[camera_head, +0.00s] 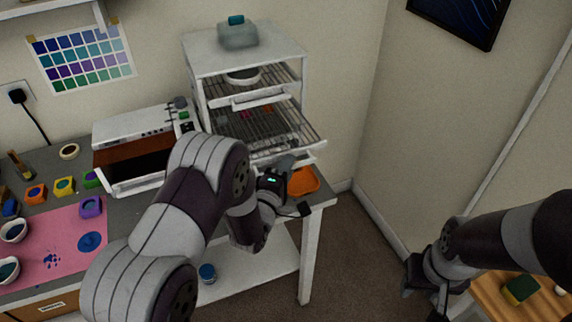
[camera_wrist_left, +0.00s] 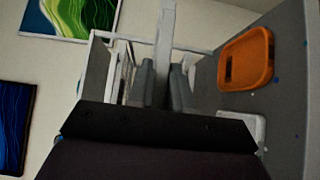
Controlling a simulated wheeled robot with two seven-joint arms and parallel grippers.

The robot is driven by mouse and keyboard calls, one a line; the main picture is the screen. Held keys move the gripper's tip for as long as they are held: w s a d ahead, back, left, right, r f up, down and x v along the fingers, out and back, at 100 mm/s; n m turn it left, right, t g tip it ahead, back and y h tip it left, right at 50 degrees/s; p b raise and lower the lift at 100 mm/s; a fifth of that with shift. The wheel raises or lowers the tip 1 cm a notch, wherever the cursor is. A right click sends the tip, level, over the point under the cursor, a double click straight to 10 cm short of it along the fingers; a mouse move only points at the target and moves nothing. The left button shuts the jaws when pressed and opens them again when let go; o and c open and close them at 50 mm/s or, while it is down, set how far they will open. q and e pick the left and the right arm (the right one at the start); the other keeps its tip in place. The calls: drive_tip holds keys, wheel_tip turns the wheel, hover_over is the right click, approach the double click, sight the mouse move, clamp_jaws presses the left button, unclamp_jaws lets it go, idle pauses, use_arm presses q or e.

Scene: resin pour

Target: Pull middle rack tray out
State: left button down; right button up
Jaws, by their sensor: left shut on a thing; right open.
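The white rack (camera_head: 245,62) stands at the back of the bench against the wall. Its middle tray (camera_head: 262,125), a wire shelf with a white front bar and small red items on it, sticks out from the rack. The upper tray holds a round white dish (camera_head: 242,75). My left gripper (camera_head: 285,165) is at the front bar of the middle tray. In the left wrist view its grey fingers (camera_wrist_left: 165,85) are shut on a white bar (camera_wrist_left: 165,35). My right gripper (camera_head: 432,288) is open at the lower right, away from the rack.
An orange tray (camera_head: 304,181) lies on the bench below the rack's front; it also shows in the left wrist view (camera_wrist_left: 247,60). A white oven-like box (camera_head: 135,140) with its front open stands left of the rack. Paint pots and a pink mat (camera_head: 55,245) lie further left.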

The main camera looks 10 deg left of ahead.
use_arm(q)
drive_tip(key=shift+f, duration=0.1)
drive_tip(key=c, duration=1.1)
unclamp_jaws()
drive_tip(key=shift+a, duration=0.1)
drive_tip(key=shift+s, duration=0.1)
drive_tip(key=shift+s, duration=0.3)
drive_tip(key=s+b, duration=0.1)
drive_tip(key=s, duration=0.3)
drive_tip(key=s+a, duration=0.1)
drive_tip(key=s, duration=0.2)
drive_tip(key=s+a+b, duration=0.1)
drive_tip(key=s, duration=0.3)
drive_tip(key=shift+s+a+b, duration=0.25)
drive_tip(key=shift+s+b, duration=0.05)
drive_tip(key=shift+s, duration=0.05)
